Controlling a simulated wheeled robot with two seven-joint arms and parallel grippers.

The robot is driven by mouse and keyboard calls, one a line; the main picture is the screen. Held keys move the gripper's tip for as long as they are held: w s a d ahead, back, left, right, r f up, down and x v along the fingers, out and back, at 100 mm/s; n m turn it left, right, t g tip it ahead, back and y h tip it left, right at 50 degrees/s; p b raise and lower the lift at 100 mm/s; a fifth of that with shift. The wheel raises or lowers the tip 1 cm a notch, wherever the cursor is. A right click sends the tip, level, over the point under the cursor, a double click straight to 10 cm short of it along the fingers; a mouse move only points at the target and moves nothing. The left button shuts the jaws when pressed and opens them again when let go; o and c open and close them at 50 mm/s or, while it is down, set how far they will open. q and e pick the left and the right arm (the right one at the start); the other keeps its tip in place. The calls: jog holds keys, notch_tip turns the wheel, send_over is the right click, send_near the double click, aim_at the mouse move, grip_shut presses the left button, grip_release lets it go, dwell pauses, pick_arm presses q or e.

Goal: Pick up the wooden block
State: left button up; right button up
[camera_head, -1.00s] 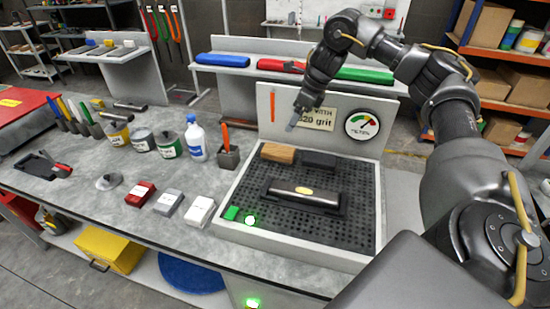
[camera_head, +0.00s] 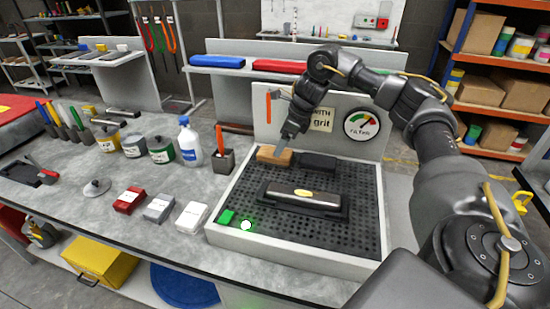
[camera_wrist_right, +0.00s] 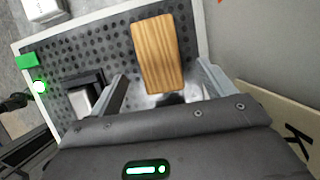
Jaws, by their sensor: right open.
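The wooden block (camera_head: 274,155) is light brown with visible grain and lies on the perforated black bed of the grey tray (camera_head: 222,232), near its back left corner. In the right wrist view the block (camera_wrist_right: 158,50) sits ahead of and between the open fingers of my right gripper (camera_wrist_right: 165,88). In the head view my right gripper (camera_head: 284,142) points down just above the block and partly covers it; I cannot tell whether it touches. The gripper is empty. My left gripper is not in view.
A dark block (camera_head: 317,162) lies right beside the wooden block. A metal bar in a black holder (camera_head: 302,196) sits mid-tray. The upright panel (camera_head: 340,115) with a gauge stands close behind. A cup with an orange-handled tool (camera_head: 222,160) stands left.

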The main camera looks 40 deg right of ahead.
jog(key=shift+a+f, duration=0.1)
jog(key=p+x, duration=0.2)
jog(key=x, duration=0.3)
jog(key=c, duration=1.1)
